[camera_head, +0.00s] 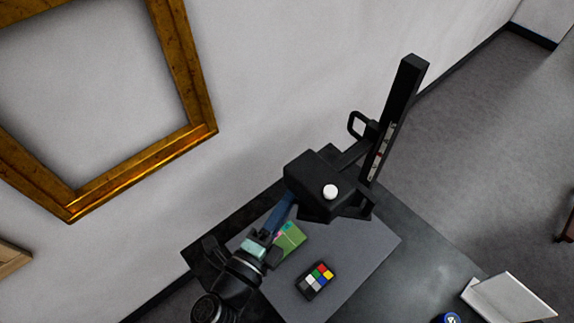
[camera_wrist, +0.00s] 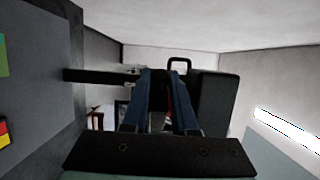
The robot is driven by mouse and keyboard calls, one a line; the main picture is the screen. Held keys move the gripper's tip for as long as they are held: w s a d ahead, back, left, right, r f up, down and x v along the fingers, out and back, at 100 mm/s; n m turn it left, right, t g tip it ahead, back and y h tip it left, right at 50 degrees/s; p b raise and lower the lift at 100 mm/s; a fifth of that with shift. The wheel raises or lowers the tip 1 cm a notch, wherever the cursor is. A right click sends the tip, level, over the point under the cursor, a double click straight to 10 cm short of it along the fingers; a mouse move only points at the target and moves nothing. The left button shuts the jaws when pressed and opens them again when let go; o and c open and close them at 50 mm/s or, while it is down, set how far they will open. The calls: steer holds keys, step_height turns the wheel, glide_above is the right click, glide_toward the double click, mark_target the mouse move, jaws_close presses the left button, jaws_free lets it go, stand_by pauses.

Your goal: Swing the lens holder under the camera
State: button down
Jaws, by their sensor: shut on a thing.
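A black camera (camera_head: 318,184) with a white knob is carried on a black column (camera_head: 395,110) over the stand's board. My gripper (camera_head: 289,198) reaches in from the lower left with blue fingers, its tips by the camera's near lower side. In the wrist view, my gripper (camera_wrist: 160,78) has its fingers closed in on a dark piece (camera_wrist: 158,92), which appears to be the lens holder. The fingers hide most of it, and its exact angle under the camera cannot be told. The camera (camera_wrist: 212,110) fills the space just right of the fingers.
A grey mat (camera_head: 370,243) lies on the dark board, with a colour chart (camera_head: 315,281) and a green card (camera_head: 289,239). A crank handle (camera_head: 357,124) sticks out from the column. A white open item (camera_head: 507,298) stands at lower right. A gilt frame (camera_head: 150,160) hangs on the wall.

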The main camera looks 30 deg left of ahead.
steer(key=shift+a+r, duration=0.15)
steer(key=shift+a, duration=0.15)
steer(key=c, duration=0.9)
jaws_free()
steer(key=shift+c, duration=0.2)
steer(key=shift+o, duration=1.2)
steer(key=shift+w+a, duration=0.1)
steer(key=shift+w, duration=0.1)
steer(key=shift+s+d, duration=0.1)
steer(key=shift+d, duration=0.15)
steer(key=shift+s+f, duration=0.1)
steer(key=shift+f, duration=0.1)
steer(key=s+b, duration=0.5)
steer(key=s, duration=0.7)
steer(key=shift+s, duration=0.35)
